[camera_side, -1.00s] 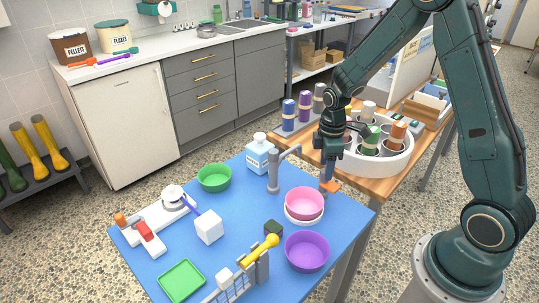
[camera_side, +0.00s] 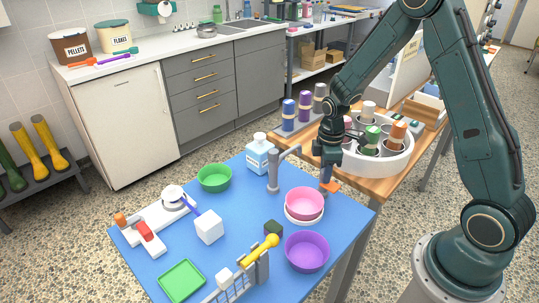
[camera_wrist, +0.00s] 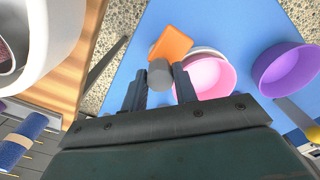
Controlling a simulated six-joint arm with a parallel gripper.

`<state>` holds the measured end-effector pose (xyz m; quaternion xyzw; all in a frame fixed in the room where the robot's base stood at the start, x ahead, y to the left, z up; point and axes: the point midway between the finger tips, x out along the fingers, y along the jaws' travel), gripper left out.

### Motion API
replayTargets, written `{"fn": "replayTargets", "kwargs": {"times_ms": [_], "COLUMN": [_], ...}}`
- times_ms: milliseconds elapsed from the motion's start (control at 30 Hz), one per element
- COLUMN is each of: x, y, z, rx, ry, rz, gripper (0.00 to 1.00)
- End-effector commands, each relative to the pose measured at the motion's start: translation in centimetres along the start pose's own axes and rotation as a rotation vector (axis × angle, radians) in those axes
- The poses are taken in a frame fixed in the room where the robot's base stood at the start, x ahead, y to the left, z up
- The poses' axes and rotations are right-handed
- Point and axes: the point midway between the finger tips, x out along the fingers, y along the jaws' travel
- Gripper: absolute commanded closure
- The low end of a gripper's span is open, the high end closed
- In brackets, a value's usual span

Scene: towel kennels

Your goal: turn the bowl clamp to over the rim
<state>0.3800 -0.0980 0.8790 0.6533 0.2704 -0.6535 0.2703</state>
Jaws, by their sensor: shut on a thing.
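The bowl clamp shows in the wrist view as a grey round knob (camera_wrist: 160,74) with a flat orange tab (camera_wrist: 172,42). My gripper (camera_wrist: 158,84) is shut on the knob, one dark finger on each side. The tab points away from the gripper, beside the pink bowl (camera_wrist: 208,78) and close to the white ring under it. I cannot tell whether it overlaps the rim. In the side view my gripper (camera_side: 328,168) points down at the table's right edge, with the orange tab (camera_side: 331,185) below it. The pink bowl (camera_side: 304,201) sits in the white ring (camera_side: 304,218); the fingers hide most of the knob.
A grey post with a side arm (camera_side: 273,174) stands left of the gripper. A purple bowl (camera_side: 307,251) and a yellow-handled tool (camera_side: 262,250) lie nearer the camera. A round white tray (camera_side: 397,163) with several capped containers is close behind on the wooden table.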

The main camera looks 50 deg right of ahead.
Motion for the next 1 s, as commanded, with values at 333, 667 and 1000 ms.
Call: {"fn": "replayTargets", "kwargs": {"times_ms": [333,667,1000], "x": [-0.05,-0.07,-0.08], "y": [0.0,0.01,0.02], "z": [-0.02,-0.03,-0.04], "rx": [0.068,0.284,0.601], "ry": [0.001,0.001,0.001], "rz": [0.0,0.0,0.0], "gripper": [0.94,0.94,0.94]}}
